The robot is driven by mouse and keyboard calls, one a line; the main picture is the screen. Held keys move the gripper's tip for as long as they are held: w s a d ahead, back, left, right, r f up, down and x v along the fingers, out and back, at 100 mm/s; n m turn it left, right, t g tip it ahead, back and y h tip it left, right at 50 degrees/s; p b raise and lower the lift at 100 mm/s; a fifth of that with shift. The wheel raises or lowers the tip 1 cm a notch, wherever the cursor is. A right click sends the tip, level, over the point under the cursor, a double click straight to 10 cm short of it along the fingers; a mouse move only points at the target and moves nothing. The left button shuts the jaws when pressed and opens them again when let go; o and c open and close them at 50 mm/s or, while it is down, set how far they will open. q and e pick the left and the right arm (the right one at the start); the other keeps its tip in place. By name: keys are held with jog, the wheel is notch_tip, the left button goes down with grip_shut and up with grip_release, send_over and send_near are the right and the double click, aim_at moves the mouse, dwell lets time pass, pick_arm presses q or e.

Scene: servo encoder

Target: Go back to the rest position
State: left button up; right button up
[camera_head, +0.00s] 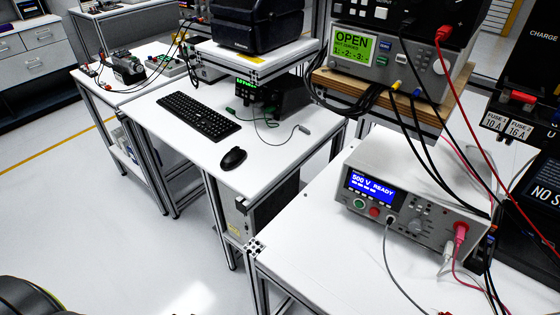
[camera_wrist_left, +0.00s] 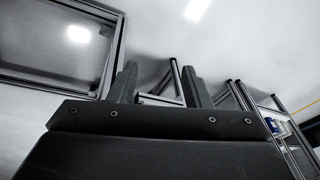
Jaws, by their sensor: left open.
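My left gripper (camera_wrist_left: 160,88) shows in the left wrist view with its two dark fingers spread apart. It is open, and nothing is between the fingertips but the view of floor and metal frame behind. Neither gripper shows in the head view. Only a dark curved part at the lower left edge of that view is seen, likely mine. My right gripper is in no view.
White workbenches carry a keyboard (camera_head: 198,116), a mouse (camera_head: 233,158), a tester reading "500 V READY" (camera_head: 408,205) and a meter reading "OPEN" (camera_head: 380,57) on a wooden shelf. Cables hang at the right. Aluminium table legs (camera_wrist_left: 240,95) stand nearby. Floor (camera_head: 120,235) at left is clear.

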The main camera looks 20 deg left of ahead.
pick_arm(q)
jog(key=s+d+f+g, duration=0.1)
jog(key=s+f, duration=1.5)
jog(key=f, duration=0.3)
jog(key=shift+d, duration=0.15)
jog(key=shift+c, duration=0.4)
